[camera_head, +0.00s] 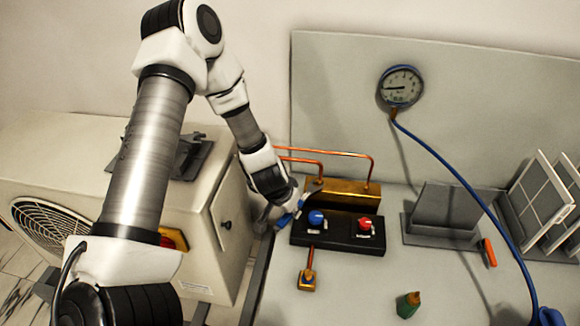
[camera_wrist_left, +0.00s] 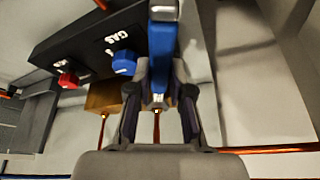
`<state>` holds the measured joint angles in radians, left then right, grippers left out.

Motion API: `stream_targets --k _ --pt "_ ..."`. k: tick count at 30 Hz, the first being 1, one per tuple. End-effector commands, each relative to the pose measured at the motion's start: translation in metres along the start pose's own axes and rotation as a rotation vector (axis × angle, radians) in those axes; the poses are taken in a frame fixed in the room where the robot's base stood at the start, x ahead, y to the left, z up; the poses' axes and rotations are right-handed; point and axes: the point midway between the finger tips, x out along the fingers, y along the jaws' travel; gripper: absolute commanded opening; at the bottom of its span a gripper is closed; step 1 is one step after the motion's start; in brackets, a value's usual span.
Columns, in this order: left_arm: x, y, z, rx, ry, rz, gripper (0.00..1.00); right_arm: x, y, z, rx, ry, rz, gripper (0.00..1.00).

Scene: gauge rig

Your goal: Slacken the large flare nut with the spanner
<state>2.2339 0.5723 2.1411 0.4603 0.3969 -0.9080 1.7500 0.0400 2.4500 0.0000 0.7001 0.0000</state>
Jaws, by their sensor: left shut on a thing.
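My left gripper (camera_head: 285,207) is shut on the blue-handled spanner (camera_head: 283,221), beside the right side of the beige outdoor unit (camera_head: 226,215). In the left wrist view the gripper (camera_wrist_left: 160,100) has a finger on each side of the spanner's blue handle (camera_wrist_left: 162,52). A silvery part of the spanner shows at the top edge of that view; the rest of that end is out of frame. I cannot make out the large flare nut in either view, nor whether the spanner touches it. My right gripper is not in view.
A black manifold block with a blue knob (camera_head: 316,217) and a red knob (camera_head: 365,224) stands close right of the gripper. Copper pipes (camera_head: 345,154) rise behind it from a brass block (camera_head: 342,192). A gauge (camera_head: 401,86) with a blue hose (camera_head: 462,178) is farther right.

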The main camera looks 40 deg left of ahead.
Motion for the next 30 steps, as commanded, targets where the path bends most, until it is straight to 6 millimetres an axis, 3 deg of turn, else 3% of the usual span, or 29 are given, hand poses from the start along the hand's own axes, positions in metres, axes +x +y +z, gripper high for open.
stream_targets --k 29,30 --pt "0.006 0.0 -0.014 0.001 0.0 0.001 0.0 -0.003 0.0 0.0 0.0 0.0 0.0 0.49" --pt "0.006 0.0 -0.014 0.001 0.0 0.001 0.13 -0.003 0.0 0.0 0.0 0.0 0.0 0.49"
